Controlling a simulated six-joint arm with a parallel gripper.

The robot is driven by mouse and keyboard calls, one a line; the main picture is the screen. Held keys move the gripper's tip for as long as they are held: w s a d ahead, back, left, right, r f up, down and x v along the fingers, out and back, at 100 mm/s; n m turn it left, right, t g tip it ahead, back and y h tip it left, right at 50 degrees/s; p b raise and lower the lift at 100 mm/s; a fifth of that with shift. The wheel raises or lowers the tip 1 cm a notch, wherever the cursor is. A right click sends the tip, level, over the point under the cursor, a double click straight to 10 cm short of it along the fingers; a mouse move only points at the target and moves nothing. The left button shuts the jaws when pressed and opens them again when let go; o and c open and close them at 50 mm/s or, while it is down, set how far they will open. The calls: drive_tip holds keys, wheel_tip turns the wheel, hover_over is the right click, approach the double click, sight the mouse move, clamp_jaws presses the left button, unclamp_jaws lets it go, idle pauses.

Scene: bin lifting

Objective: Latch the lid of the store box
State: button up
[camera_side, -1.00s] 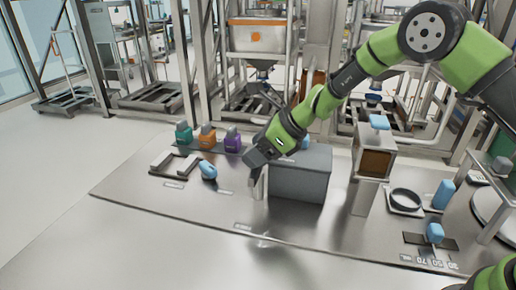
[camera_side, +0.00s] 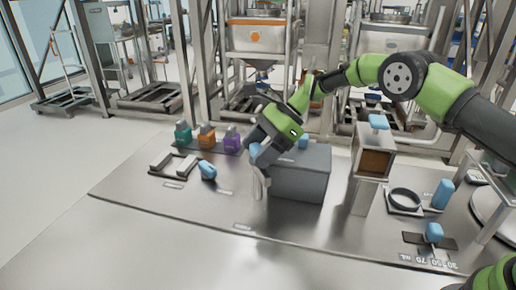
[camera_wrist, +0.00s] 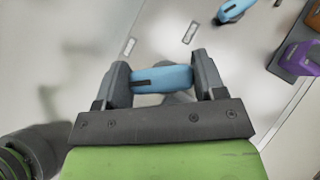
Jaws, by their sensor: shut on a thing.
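The grey store box (camera_side: 302,182) stands on the metal table in the side view, with its lid down on top and a blue knob (camera_side: 303,142) on the lid. My gripper (camera_side: 259,160) is at the box's left end, tilted. In the wrist view my gripper (camera_wrist: 162,80) is shut on a blue handle (camera_wrist: 160,77), which sits crosswise between the two fingers. A little of this blue shows at the gripper in the side view. A pale upright part (camera_side: 258,187) is below the gripper beside the box. How the handle joins the box is hidden.
Teal (camera_side: 183,133), orange (camera_side: 206,136) and purple (camera_side: 231,139) blocks stand at the back left. A blue handle piece (camera_side: 207,171) lies near a fork-shaped rack (camera_side: 172,164). A tall stand with a brown panel (camera_side: 374,163) is right of the box.

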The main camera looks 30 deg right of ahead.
drive_tip(key=shift+n+g, duration=0.8)
drive_tip(key=shift+n, duration=0.1)
drive_tip(key=o, duration=0.9)
drive_tip(key=shift+d+r, duration=0.1)
drive_tip(key=shift+v, duration=3.7)
drive_tip(key=shift+s, duration=0.1)
